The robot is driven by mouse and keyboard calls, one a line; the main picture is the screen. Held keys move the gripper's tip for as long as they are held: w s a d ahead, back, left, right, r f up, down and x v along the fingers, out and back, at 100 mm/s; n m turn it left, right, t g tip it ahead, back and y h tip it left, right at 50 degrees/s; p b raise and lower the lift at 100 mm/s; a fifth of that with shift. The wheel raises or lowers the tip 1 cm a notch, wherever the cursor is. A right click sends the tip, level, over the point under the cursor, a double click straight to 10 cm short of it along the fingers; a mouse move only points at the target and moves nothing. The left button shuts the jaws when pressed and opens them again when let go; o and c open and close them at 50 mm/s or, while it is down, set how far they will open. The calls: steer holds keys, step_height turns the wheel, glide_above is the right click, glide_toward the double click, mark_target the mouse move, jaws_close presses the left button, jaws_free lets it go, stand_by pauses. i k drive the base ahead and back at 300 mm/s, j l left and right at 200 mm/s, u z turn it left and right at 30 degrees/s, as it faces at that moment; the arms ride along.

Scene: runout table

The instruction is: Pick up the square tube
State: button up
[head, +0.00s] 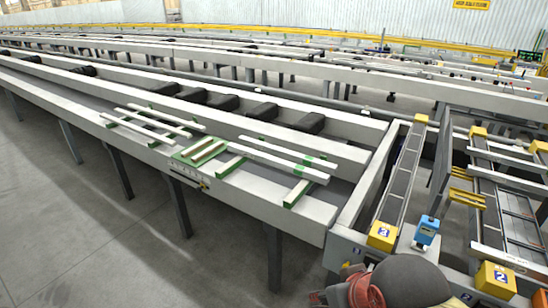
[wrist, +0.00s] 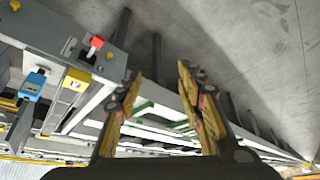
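Several long pale bars lie on green supports across the runout table (head: 262,204) in the head view. One group of pale bars (head: 133,126) is at the left, and a longer pair (head: 270,158) is at the right. Short brownish pieces lie on a green mat (head: 182,154) between them. I cannot tell which is the square tube. In the wrist view, pale bars (wrist: 160,129) show beyond and between the fingers. My gripper (wrist: 158,76) is open with nothing between its fingertips, apart from the bars. Its fingers partly hide the table.
At the table's right end stand a blue device (head: 427,230), a yellow block marked 3 (head: 382,236) and another marked 2 (head: 495,280). A red button (wrist: 96,42) shows in the wrist view. Dark blocks (head: 262,112) sit in the trough behind the bars. Bare floor lies front left.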

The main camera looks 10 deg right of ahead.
mark_target(320, 177)
steer(key=i+j+z, duration=0.3)
steer(key=i+j, duration=0.7)
steer(key=i, duration=0.25)
steer(key=i+j+z, duration=0.35)
steer(key=i+j, duration=0.8)
steer(key=j, duration=0.1)
